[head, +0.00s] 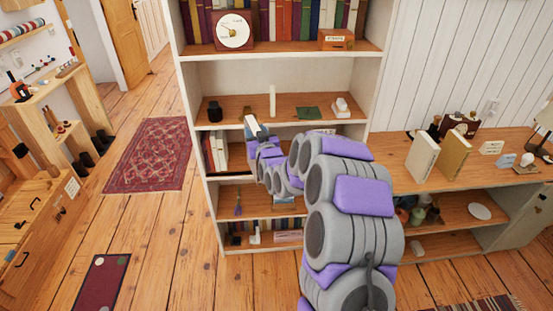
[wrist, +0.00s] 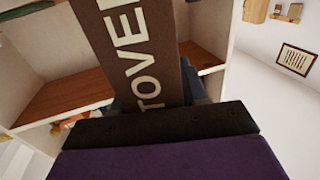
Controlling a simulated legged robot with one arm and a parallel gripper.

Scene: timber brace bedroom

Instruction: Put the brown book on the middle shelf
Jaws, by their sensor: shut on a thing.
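A dark brown book (wrist: 143,55) with pale capital letters fills the middle of the wrist view. My gripper (wrist: 160,122) is shut on it. In the head view my gripper (head: 262,146) is in front of the bookcase (head: 188,95), at about the front edge of the shelf with the candle. The book's end (head: 251,125) shows small there, with a pale face; most of it is hidden. That shelf (head: 235,106) holds a dark jar, a white candle, a flat green item and a small white object, with bare wood between them.
The shelf above holds a row of books, a round dial clock (head: 234,31) and a wooden box (head: 336,39). Lower shelves hold books and small items, partly behind my arm. A low cabinet (head: 400,171) at right carries two upright books (head: 453,156). A workbench stands left.

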